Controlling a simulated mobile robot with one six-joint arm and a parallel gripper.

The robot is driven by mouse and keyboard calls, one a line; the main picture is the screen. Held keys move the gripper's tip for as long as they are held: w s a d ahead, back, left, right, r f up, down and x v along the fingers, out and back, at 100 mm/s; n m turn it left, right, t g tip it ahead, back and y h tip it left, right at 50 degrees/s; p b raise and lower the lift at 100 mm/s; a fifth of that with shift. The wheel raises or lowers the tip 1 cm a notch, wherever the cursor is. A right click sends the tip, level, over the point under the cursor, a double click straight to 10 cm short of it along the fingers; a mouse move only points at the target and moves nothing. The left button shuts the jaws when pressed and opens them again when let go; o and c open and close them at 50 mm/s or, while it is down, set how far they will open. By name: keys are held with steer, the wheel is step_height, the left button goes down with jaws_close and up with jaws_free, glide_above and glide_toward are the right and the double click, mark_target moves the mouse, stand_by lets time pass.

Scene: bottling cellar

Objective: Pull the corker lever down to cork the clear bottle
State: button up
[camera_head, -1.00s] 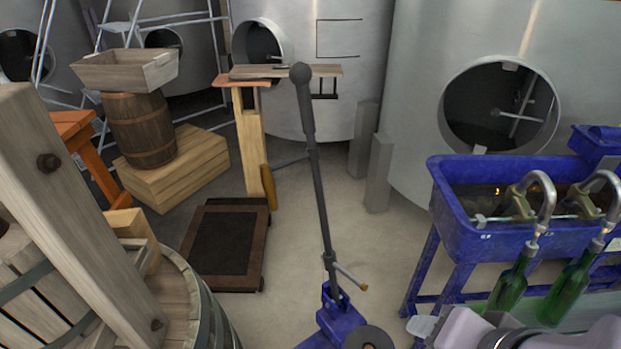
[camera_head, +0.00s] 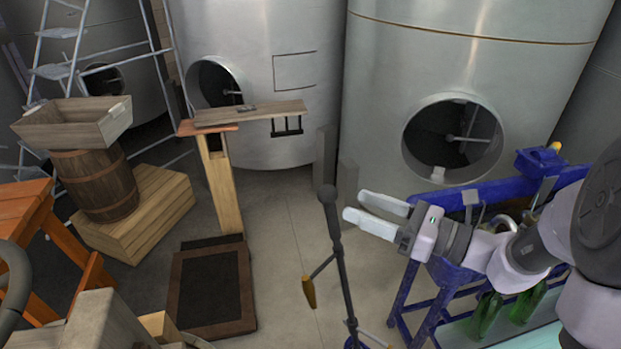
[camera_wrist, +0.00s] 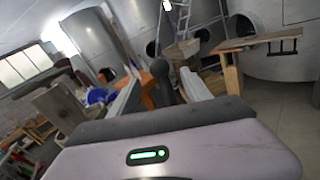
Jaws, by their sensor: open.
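The corker lever (camera_head: 339,255) is a dark upright rod with a rounded knob, near the middle of the head view. Its knob also shows in the wrist view (camera_wrist: 161,78), between my two fingers in the picture. My gripper (camera_head: 362,209) is open and empty, just right of the knob, with its fingers pointing left towards it. It also shows in the wrist view (camera_wrist: 158,92). I see no contact with the lever. The corker's lower body is mostly cut off by the bottom edge. I cannot see the clear bottle.
A blue filler trough (camera_head: 462,192) stands on the right behind my arm, with green bottles (camera_head: 486,313) below it. A platform scale (camera_head: 211,290) and a barrel (camera_head: 95,185) stand left. Large steel tanks (camera_head: 440,60) close off the back. Some floor is clear between scale and corker.

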steer(key=x, duration=1.1)
steer(key=shift+p, duration=0.4)
steer(key=shift+s+a, duration=0.1)
steer(key=shift+c, duration=0.5)
jaws_close()
